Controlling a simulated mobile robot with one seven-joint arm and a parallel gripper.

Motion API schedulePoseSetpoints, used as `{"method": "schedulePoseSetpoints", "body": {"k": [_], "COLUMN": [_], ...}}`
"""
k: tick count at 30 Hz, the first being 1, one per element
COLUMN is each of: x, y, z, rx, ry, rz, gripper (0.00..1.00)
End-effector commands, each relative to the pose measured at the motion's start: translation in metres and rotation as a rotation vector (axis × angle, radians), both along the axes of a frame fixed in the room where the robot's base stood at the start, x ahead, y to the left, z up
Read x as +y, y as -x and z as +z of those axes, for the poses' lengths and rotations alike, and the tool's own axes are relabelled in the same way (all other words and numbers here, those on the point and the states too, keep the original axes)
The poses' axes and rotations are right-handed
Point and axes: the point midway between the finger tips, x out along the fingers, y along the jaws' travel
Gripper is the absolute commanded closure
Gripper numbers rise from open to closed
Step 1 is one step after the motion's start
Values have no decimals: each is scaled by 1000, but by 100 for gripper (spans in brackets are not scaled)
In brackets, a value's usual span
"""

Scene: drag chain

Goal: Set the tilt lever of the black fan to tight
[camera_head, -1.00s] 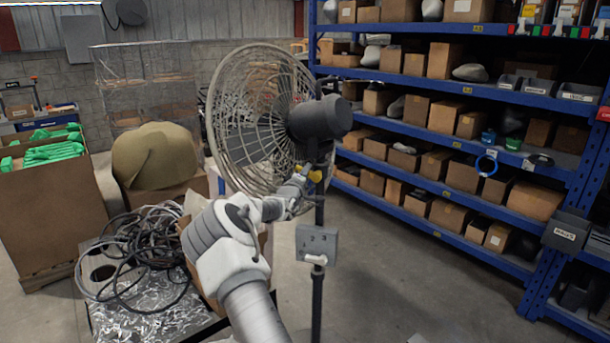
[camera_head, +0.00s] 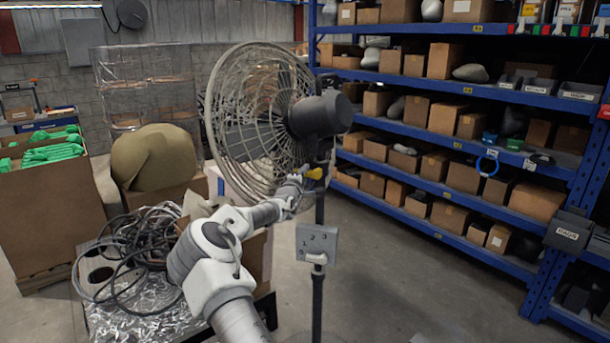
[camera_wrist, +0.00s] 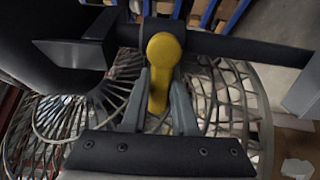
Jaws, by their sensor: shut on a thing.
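The black fan (camera_head: 322,117) stands on a dark pole, with a round wire cage facing left. Its yellow tilt lever (camera_head: 315,173) sits just below the motor housing. In the wrist view the lever (camera_wrist: 160,75) has a round head at the pivot and an arm reaching down toward my gripper. My gripper (camera_wrist: 160,105) has one finger on each side of the lever's arm and is shut on it. In the head view my gripper (camera_head: 302,179) is at the lever, partly hidden by my wrist.
A grey control box (camera_head: 317,243) with numbers is on the pole below the lever. The wire cage (camera_head: 255,120) is close behind my gripper. Blue shelving (camera_head: 450,145) stands to the right. A bench with coiled cables (camera_head: 135,250) is at lower left. Floor right of the pole is clear.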

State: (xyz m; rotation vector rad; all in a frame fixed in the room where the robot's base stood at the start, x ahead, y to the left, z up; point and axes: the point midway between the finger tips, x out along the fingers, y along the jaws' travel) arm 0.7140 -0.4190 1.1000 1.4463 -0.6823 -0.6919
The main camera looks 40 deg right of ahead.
Motion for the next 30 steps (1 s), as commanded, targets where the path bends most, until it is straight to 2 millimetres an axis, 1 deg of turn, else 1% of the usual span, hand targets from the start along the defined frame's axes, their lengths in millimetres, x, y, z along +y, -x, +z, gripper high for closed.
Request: {"method": "schedulePoseSetpoints", "body": {"k": [4,5,9,10,18,22,26,30], "x": [0,0,0,0,0,4,15,32], "y": [0,0,0,0,0,3,11,25], "z": [-1,-1,-1,-1,0,0,0,0], "rx": [4,4,3,3,2,0,1,2], "ry": [2,2,1,1,1,1,1,0], "rz": [0,0,0,0,0,0,0,1], "gripper": [100,69,44,43,43,43,43,43]}}
